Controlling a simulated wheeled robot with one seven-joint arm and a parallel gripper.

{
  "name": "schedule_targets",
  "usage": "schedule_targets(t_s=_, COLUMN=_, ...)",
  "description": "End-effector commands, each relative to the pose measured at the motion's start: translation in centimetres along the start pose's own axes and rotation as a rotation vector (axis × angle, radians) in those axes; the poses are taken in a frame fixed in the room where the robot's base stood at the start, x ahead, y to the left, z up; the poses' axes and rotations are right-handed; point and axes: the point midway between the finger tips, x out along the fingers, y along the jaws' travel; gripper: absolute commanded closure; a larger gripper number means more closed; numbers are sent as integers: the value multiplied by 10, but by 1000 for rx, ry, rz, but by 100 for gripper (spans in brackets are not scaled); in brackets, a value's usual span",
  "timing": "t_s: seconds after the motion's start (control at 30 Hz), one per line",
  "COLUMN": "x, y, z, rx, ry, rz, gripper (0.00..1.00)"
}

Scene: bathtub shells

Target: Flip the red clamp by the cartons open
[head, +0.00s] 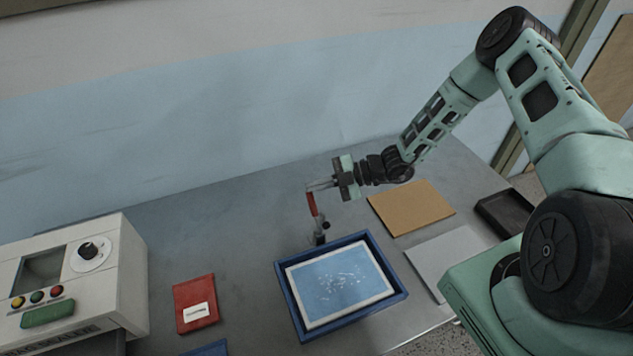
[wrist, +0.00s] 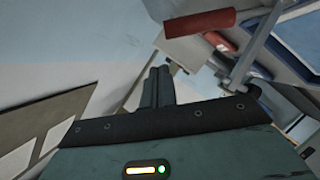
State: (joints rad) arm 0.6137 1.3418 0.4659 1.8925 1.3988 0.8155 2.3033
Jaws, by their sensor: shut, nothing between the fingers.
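The red clamp's handle (head: 311,204) stands nearly upright, tilted slightly left, above its dark metal base (head: 320,236) at the back edge of the blue tray. In the wrist view the red handle (wrist: 200,22) and its grey metal lever (wrist: 258,45) show at the top, beyond my fingers. My gripper (head: 309,188) is shut and empty, reaching in from the right at the handle's top in the head view. Its fingers (wrist: 158,86) look apart from the handle in the wrist view; contact is unclear. No upright cartons show.
The blue tray (head: 285,303) holds a light-blue sheet. A tan flat sheet (head: 410,207), a grey sheet (head: 440,258) and a dark tray (head: 505,214) lie right. A red folder (head: 195,303) and a control box (head: 105,268) are left. The bench behind the folder is clear.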

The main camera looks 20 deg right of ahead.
Motion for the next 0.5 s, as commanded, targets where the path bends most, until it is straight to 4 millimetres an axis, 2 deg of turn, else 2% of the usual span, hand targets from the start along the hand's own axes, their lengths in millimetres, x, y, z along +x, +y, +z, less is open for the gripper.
schedule_targets(t_s=0.03, x=-4, y=6, z=-9, rx=2, ry=2, rz=0, gripper=100)
schedule_targets(t_s=0.1, x=-6, y=8, z=-15, rx=1, ry=3, rz=-1, gripper=100)
schedule_targets(t_s=0.17, x=-18, y=4, z=-7, rx=-3, ry=-1, rz=1, gripper=100)
schedule_targets(t_s=0.5, x=-79, y=9, z=-7, rx=-3, ry=-1, rz=-1, gripper=100)
